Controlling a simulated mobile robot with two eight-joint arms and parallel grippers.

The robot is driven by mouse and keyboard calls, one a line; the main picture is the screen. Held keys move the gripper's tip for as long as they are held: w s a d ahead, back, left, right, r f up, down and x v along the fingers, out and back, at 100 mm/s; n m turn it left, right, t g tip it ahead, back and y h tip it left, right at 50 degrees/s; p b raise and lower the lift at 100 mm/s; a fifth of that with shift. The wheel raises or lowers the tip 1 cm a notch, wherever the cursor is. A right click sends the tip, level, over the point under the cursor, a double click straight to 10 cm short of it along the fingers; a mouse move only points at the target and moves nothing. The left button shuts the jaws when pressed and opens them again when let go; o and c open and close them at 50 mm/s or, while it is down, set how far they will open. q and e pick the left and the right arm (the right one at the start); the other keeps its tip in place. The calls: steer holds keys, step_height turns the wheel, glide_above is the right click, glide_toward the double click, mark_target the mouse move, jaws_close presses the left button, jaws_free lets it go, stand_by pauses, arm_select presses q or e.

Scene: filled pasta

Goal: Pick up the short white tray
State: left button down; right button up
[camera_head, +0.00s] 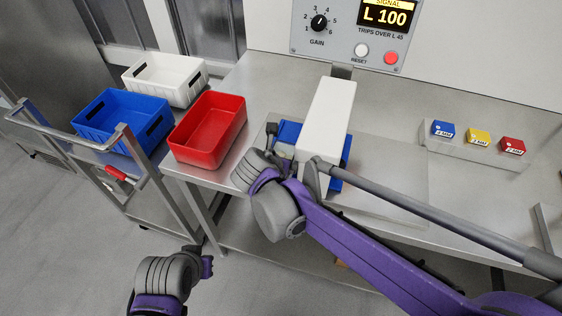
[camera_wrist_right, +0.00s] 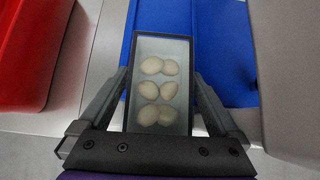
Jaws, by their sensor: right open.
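A small tray (camera_wrist_right: 160,46) with a pale inside and a dark-looking rim shows in the right wrist view. It holds several round, cream-coloured pasta pieces (camera_wrist_right: 150,89). My right gripper (camera_wrist_right: 160,82) is open, with one finger along each long side of the tray. I cannot tell whether the fingers touch it. In the head view the right gripper (camera_head: 278,143) is over the table's left part, beside a white upright housing (camera_head: 328,115), and the arm hides most of the tray. My left arm's end (camera_head: 198,258) is low at the bottom left; its fingers are unclear.
A red bin (camera_head: 207,130) stands on the table's left end. A blue bin (camera_head: 107,120) and a white bin (camera_head: 165,78) stand on a cart to the left. A blue base (camera_wrist_right: 220,45) lies close right of the tray. Small labelled blocks (camera_head: 479,136) sit at the right.

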steer(key=c, duration=1.2)
steer(key=shift+r, duration=0.1)
